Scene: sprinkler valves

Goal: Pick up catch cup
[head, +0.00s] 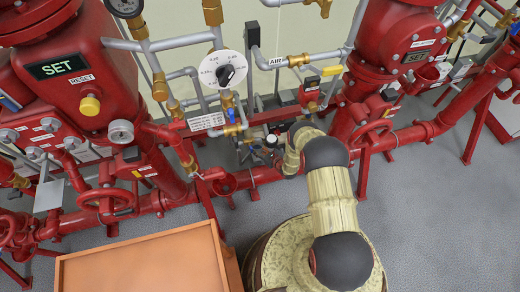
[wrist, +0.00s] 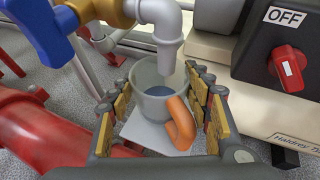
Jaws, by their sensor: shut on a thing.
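The catch cup (wrist: 150,78) is a pale grey cup with an orange handle (wrist: 180,124) on its near side and some blue inside. It shows in the wrist view below a grey downturned spout (wrist: 168,50). My gripper (wrist: 160,88) has one finger on each side of the cup and is shut on it. A pale flat square surface (wrist: 150,136) shows beneath the cup; whether the cup touches it I cannot tell. In the head view my gripper (head: 262,152) is small among the pipes, and the cup cannot be made out there.
A blue-handled valve (wrist: 38,28) is close at the left of the spout. Red pipe (wrist: 40,128) runs at lower left. An orange-topped box (head: 145,262) and open grey floor (head: 430,220) are in the foreground.

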